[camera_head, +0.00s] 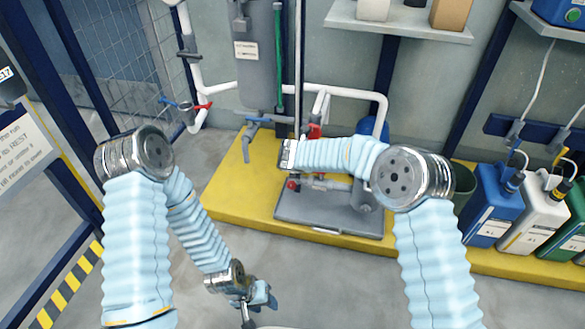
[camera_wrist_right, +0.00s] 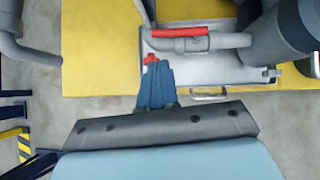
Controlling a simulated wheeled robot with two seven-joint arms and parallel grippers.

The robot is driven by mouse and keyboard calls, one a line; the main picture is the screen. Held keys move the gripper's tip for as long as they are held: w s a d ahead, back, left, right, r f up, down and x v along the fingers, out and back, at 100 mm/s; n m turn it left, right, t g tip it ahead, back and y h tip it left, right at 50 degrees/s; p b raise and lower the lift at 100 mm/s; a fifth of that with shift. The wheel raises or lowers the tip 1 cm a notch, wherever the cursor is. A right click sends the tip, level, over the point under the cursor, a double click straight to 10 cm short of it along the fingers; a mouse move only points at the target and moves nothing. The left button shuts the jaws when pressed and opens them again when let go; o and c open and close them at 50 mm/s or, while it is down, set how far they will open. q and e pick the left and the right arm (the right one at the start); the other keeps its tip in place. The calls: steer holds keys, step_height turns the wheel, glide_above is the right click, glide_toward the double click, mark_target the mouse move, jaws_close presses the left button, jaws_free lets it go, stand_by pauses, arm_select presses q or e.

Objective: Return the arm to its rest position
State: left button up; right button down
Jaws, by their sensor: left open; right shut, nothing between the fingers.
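My right arm, in a pale blue sleeve, reaches in from the lower right of the head view and bends left at its metal elbow joint (camera_head: 412,178). Its wrist end (camera_head: 288,155) is over the yellow platform, in front of the pipework. In the right wrist view my right gripper (camera_wrist_right: 155,85) is blue, shut and empty, with a small red part showing just beyond its tip. My left arm comes in from the left and folds down. My left gripper (camera_head: 262,297) is low over the grey floor, open and holding nothing; its fingers are small in view.
A yellow platform (camera_head: 228,195) carries a grey pump tray (camera_head: 330,222) and white pipes (camera_head: 345,92). A red valve handle (camera_wrist_right: 180,32) lies beyond the right gripper. Blue (camera_head: 490,205), white and green canisters stand right. A sign frame stands left; the floor between is clear.

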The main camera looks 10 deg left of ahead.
steer(key=shift+s, duration=0.1)
stand_by(0.3)
steer(key=s+d+f+n+g+y+p, duration=0.1)
steer(key=s+d+f+n+p, duration=0.25)
steer(key=s+d+n, duration=0.5)
steer(key=s+d+f+n+g+p, duration=0.15)
steer(key=s+d+f+n, duration=0.35)
steer(key=n, duration=0.6)
steer(key=s+d+n+g+y+p, duration=0.1)
steer(key=s+d+n+g+p, duration=0.1)
steer(key=s+n, duration=0.5)
steer(key=s+d+n+g+y+p, duration=0.2)
steer(key=s+n, duration=0.5)
steer(key=s, duration=0.9)
steer(key=shift+d+f+n, duration=0.3)
steer(key=shift+d+n, duration=0.05)
steer(key=shift+d, duration=0.45)
steer(key=shift+g, duration=0.25)
